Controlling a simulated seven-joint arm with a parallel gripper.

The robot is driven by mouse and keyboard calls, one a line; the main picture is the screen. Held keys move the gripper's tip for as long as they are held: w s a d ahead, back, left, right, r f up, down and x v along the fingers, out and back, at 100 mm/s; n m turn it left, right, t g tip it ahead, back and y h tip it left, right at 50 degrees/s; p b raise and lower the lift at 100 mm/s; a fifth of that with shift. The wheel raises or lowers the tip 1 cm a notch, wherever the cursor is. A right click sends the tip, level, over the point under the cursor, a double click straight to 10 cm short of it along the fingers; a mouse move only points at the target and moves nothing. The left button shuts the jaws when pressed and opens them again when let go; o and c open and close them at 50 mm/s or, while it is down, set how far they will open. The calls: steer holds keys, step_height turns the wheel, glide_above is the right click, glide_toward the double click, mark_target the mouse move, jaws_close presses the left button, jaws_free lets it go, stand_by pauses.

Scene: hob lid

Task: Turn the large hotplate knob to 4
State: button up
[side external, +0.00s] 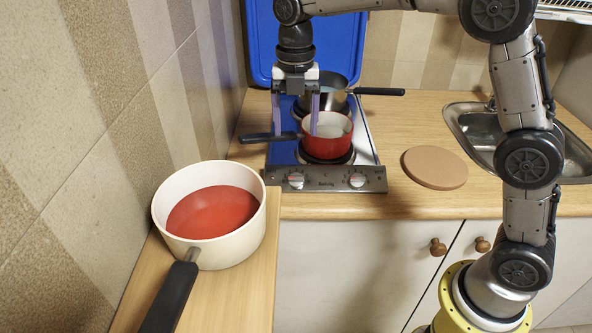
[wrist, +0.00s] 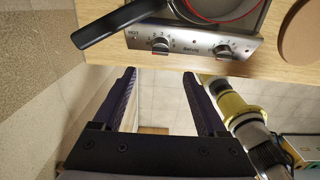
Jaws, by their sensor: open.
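The hob (side external: 327,181) has a steel front panel with a left knob (side external: 296,180) and a right knob (side external: 357,179). Both show in the wrist view, the left knob (wrist: 160,46) marked with several numbers and the right knob (wrist: 226,51) near the right end of the panel. Their exact settings are too small to read, and I cannot tell which serves the large hotplate. My gripper (side external: 295,130) is open and empty, pointing down over the hob near the red saucepan (side external: 327,146). In the wrist view its fingers (wrist: 159,74) appear apart below the panel, touching neither knob.
The red saucepan sits on the front hotplate, its dark handle reaching left. A dark pan (side external: 335,98) stands behind it. The blue lid (side external: 262,40) is raised. A cream pot (side external: 178,222) stands front left, a round board (side external: 435,167) lies right, near the sink (side external: 478,120).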

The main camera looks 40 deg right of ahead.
mark_target(296, 176)
step_height(296, 176, down, 13)
steer(key=shift+r, duration=0.2)
stand_by(0.3)
jaws_close()
